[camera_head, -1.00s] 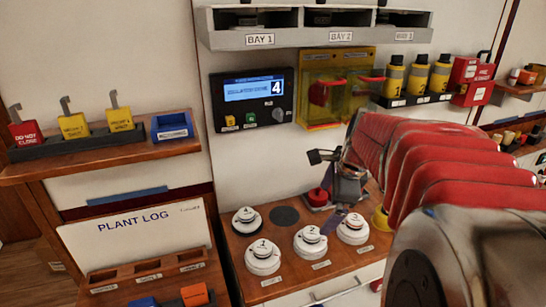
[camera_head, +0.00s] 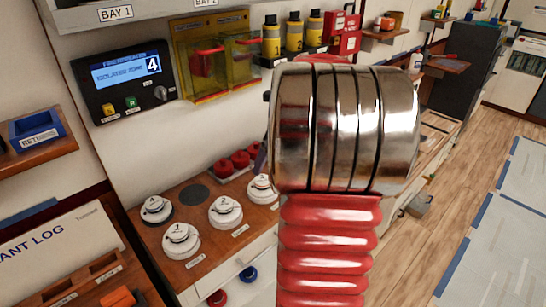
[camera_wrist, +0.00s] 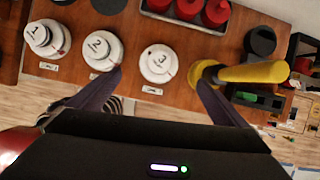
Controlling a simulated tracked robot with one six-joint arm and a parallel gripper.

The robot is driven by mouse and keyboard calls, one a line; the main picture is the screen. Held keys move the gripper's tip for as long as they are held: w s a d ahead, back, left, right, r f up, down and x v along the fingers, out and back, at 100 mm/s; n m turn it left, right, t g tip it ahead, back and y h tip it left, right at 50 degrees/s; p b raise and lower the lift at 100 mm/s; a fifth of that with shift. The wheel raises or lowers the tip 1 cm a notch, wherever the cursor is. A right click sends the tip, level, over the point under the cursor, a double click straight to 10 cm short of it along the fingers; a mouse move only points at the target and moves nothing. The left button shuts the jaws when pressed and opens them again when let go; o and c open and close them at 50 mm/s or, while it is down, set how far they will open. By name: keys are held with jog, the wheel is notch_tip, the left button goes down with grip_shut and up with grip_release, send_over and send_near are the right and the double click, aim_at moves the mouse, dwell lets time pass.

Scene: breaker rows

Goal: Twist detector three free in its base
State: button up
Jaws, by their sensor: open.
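Detector three (camera_wrist: 160,62), a white round disc marked 3, sits on the wooden counter in the wrist view. In the head view detector three (camera_head: 262,188) is partly hidden by my arm. My gripper (camera_wrist: 159,78) is open and empty. In the wrist picture its two dark fingers reach up to either side of detector three's near part; I cannot tell their height above it. The left fingertip appears close to detector two (camera_wrist: 101,49).
Detector one (camera_wrist: 46,38) stands left of detector two. A yellow-handled object (camera_wrist: 252,73) lies close right of detector three, by the right finger. Red caps (camera_wrist: 187,8) stand in a tray behind. A dark empty round base (camera_head: 194,195) lies behind detector two.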

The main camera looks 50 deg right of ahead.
aim_at(263, 179)
jog(key=x, duration=1.3)
jog(key=shift+f, duration=0.3)
jog(key=shift+c, duration=0.2)
jog(key=c, duration=1.1)
jog(key=shift+c, duration=0.2)
jog(key=n+y, duration=0.1)
jog(key=n, duration=0.2)
jog(key=n+y, duration=0.1)
jog(key=n, duration=0.2)
jog(key=shift+n+g, duration=0.3)
jog(key=shift+g, duration=0.1)
